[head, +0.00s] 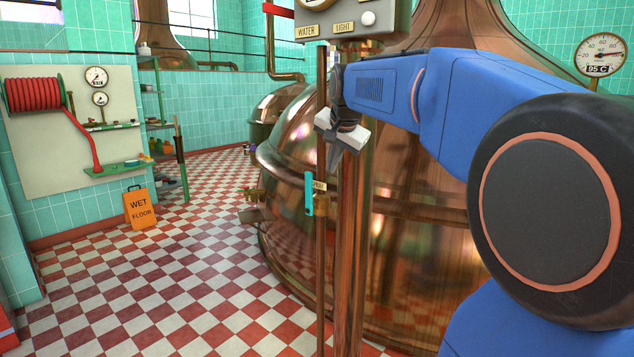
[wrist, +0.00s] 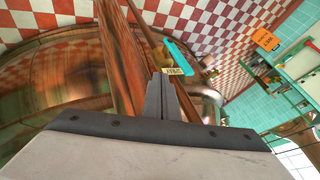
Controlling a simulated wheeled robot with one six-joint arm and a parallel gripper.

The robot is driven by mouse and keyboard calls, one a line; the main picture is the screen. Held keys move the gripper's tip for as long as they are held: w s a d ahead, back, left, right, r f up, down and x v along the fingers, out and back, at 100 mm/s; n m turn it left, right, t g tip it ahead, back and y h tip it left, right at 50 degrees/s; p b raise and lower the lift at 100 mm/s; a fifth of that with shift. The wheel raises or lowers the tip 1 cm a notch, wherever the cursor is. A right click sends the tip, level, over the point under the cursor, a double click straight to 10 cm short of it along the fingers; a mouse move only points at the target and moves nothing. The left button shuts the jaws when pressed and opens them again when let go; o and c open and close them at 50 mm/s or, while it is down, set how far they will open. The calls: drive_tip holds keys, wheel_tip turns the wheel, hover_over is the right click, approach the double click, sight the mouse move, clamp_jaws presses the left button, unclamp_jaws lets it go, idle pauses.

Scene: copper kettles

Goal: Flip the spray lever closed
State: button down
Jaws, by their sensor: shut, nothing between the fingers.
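The spray lever (head: 309,196) is a teal handle on a thin copper pipe (head: 321,250) in front of the big kettle. In the head view it hangs roughly upright, beside a small brass label (head: 319,186). In the wrist view the teal lever (wrist: 178,52) lies just beyond my fingertips, with the label (wrist: 173,71) nearest them. My gripper (head: 333,166) is shut and empty, pointing down, a little above and to the right of the lever. It appears apart from the lever; the exact gap is hard to tell.
A thicker copper pipe (head: 352,260) stands close to the right of the lever's pipe. The large copper kettle (head: 420,270) is behind both. A control box (head: 345,20) hangs above my gripper. An orange wet floor sign (head: 140,208) stands left on the checkered floor, which is mostly clear.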

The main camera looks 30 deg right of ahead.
drive_tip(key=shift+f, duration=0.1)
approach(309, 194)
drive_tip(key=shift+w+d+f, duration=1.15)
drive_tip(key=shift+d+f, duration=0.2)
drive_tip(key=shift+w, duration=0.1)
